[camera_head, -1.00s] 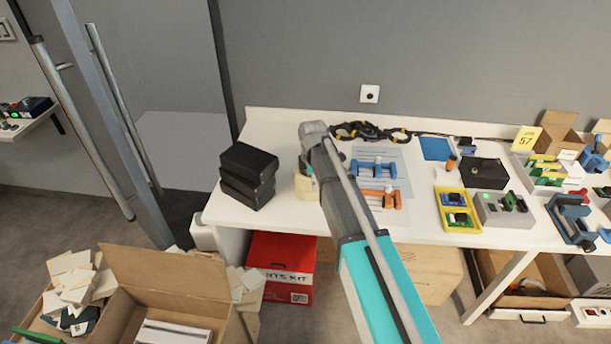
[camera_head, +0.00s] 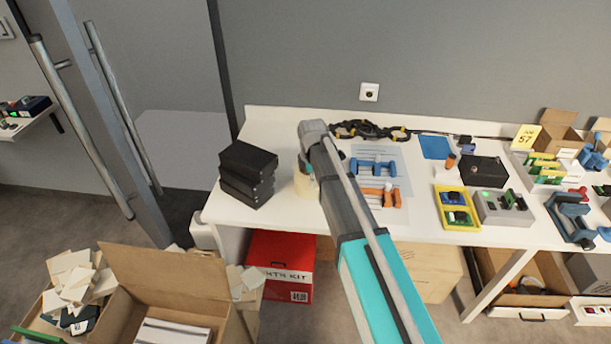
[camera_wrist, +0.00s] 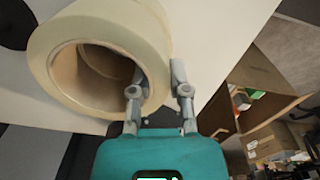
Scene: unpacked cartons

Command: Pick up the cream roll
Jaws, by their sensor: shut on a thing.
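The cream roll (camera_wrist: 60,42) is a wide roll of tape with a hollow core, large in the wrist view. My gripper (camera_wrist: 155,85) is shut on its wall, with one finger inside the core and the other against the outside. In the head view the cream roll (camera_head: 303,186) shows only in part, left of my arm on the white table (camera_head: 226,205). My arm hides its right side and the gripper's fingers there. I cannot tell whether the roll touches the table.
A stack of black boxes (camera_head: 247,188) stands close left of the roll. Blue dumbbell-shaped parts (camera_head: 373,167) and orange ones (camera_head: 378,196) lie to the right. A black cable bundle (camera_head: 365,130) lies behind. An open carton (camera_head: 150,275) stands on the floor in front.

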